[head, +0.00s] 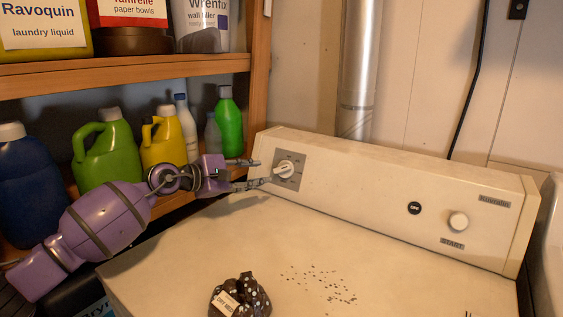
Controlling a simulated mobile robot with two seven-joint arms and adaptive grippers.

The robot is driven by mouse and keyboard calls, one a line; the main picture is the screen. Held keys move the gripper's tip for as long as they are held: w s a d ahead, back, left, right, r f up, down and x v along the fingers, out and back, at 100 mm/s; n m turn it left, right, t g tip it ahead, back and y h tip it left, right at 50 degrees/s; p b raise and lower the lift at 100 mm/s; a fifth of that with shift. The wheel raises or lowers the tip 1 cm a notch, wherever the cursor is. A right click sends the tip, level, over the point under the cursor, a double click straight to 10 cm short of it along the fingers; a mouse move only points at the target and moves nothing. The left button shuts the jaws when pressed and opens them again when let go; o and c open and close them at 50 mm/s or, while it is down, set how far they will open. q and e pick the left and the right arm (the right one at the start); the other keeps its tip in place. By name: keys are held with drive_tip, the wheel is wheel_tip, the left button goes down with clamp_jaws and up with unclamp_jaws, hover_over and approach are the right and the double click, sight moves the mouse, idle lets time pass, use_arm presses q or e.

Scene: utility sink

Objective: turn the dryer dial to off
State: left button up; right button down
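The dryer (400,195) is cream, with a raised control panel at the back. Its white dial (286,169) sits on a grey square plate at the panel's left end; the markings are too small to read. My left gripper (266,172) reaches in from the left, just left of the dial. Its two fingers are spread apart with nothing between them. The lower fingertip is close to the dial; I cannot tell whether they touch. My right gripper is not in view.
A round black OFF label (414,208) and a START knob (458,222) are further right on the panel. A dark spotted bundle (240,296) and scattered specks lie on the dryer top. A wooden shelf (140,72) with several bottles stands at left. A metal duct (359,70) rises behind.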

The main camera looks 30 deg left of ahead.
sight(279, 169)
use_arm(q)
drive_tip(key=shift+r+x, duration=0.15)
drive_tip(key=shift+x, duration=1.8)
drive_tip(key=shift+r+x, duration=0.1)
drive_tip(key=shift+x, duration=1.9)
drive_tip(key=shift+c, duration=0.5)
clamp_jaws()
